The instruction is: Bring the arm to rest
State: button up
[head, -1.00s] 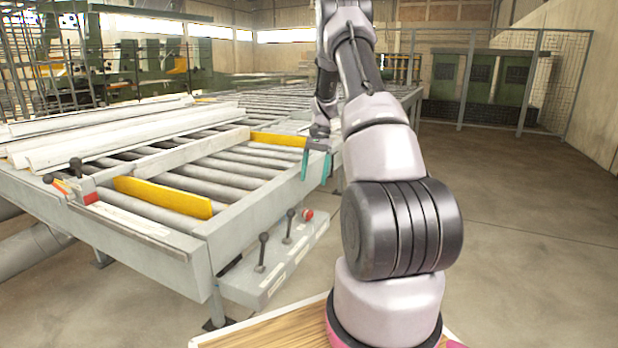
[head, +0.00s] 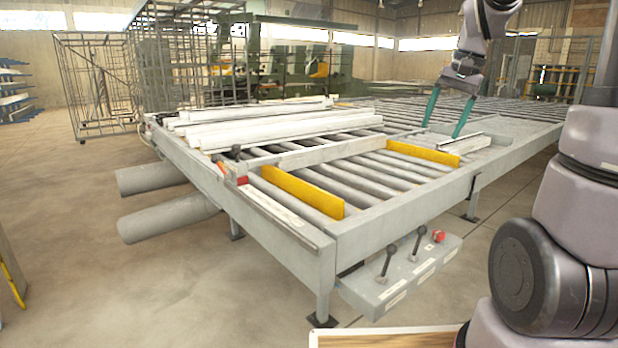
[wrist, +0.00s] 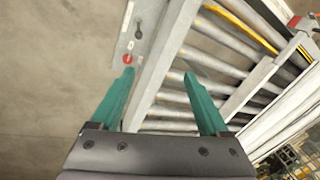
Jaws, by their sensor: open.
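My gripper (head: 447,112) has two teal fingers that point down over the right part of the roller bench (head: 320,240). The fingers are spread wide, with nothing between them. In the wrist view my gripper (wrist: 158,78) is also open and empty, above the bench's edge rail (wrist: 160,65) and rollers. In the head view a short pale profile piece (head: 462,144) lies on the bench just right of the fingertips. I cannot tell whether a fingertip touches the bench.
White profiles (head: 270,128) lie on the bench's left side. Yellow strips (head: 302,192) stand among the rollers. A control shelf (head: 400,275) with levers and a red button (head: 438,236) juts out in front. A wire cage (head: 95,85) stands at the back left.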

jog(key=s+a+r+n+t, duration=0.1)
jog(key=s+a+r+t, duration=0.1)
jog(key=s, duration=0.6)
jog(key=s+a+r+n+t, duration=0.1)
jog(key=s+a, duration=0.3)
jog(key=s, duration=0.4)
jog(key=shift+s+a+r+n+t, duration=0.3)
jog(key=shift+r+t, duration=0.2)
jog(key=shift+t, duration=0.4)
jog(key=shift+d, duration=0.1)
